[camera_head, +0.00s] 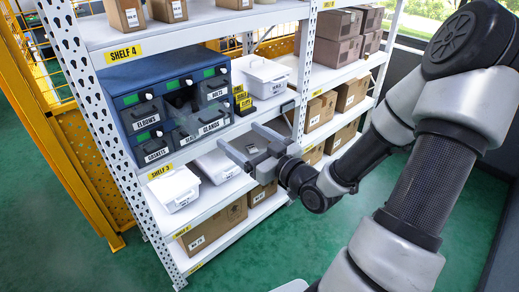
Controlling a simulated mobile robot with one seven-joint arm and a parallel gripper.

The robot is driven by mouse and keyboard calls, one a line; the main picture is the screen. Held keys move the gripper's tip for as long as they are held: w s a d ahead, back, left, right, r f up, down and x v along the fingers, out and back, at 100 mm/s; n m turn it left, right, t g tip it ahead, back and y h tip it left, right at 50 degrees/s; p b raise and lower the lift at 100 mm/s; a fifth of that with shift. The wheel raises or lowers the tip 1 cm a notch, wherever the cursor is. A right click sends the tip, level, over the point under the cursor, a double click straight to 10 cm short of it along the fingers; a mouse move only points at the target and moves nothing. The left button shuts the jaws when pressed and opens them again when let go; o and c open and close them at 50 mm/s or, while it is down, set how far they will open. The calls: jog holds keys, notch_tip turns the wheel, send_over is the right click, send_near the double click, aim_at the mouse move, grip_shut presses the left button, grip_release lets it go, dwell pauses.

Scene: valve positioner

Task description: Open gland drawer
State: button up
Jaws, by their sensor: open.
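A blue drawer cabinet (172,105) stands on a shelf at the left centre, with labelled grey drawers. The gland drawer (212,122), labelled GLANDS, is at the cabinet's lower right. It looks shut or nearly so, but a see-through grey shape beside it makes this hard to tell. My gripper (240,137) is in front and to the right of the gland drawer. Its two fingers are spread and empty, pointing toward the cabinet. They appear apart from the drawer, though the exact gap cannot be judged.
A lidded white bin (265,78) stands right of the cabinet. More white bins (174,190) sit on the shelf below. Cardboard boxes (213,222) fill other shelves. A perforated upright post (90,110) stands at the left, near a yellow fence (75,150). The green floor in front is clear.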

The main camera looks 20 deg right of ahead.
jog(key=p+v, duration=0.6)
jog(key=p, duration=0.1)
jog(key=shift+s, duration=0.2)
jog(key=shift+f, duration=0.1)
